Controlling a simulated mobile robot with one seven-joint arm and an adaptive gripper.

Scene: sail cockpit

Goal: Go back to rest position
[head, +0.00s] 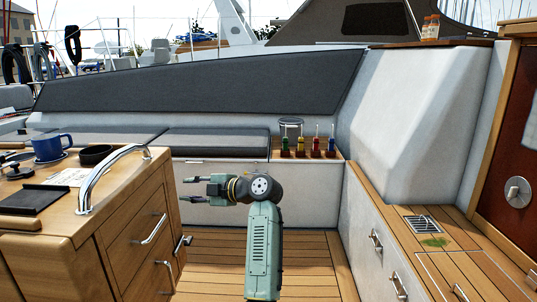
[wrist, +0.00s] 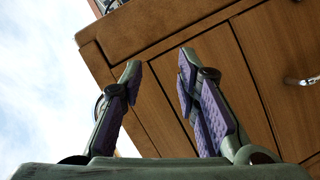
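My gripper (head: 190,189) is at the end of my green arm, in the middle of the head view, pointing left toward the wooden drawer cabinet. Its two fingers are apart with nothing between them. In the wrist view the open gripper (wrist: 157,75) shows purple finger pads, with the wooden cabinet side (wrist: 205,60) behind them and sky at the left. The gripper looks apart from the cabinet; the exact gap is hard to tell.
The wooden cabinet (head: 130,239) carries a curved metal rail (head: 103,176), a blue mug (head: 47,147) and a black tray (head: 34,199). Colored-handled tools (head: 315,147) stand on the back ledge. A wooden bench (head: 410,205) runs along the right. Open floor (head: 305,262) lies between.

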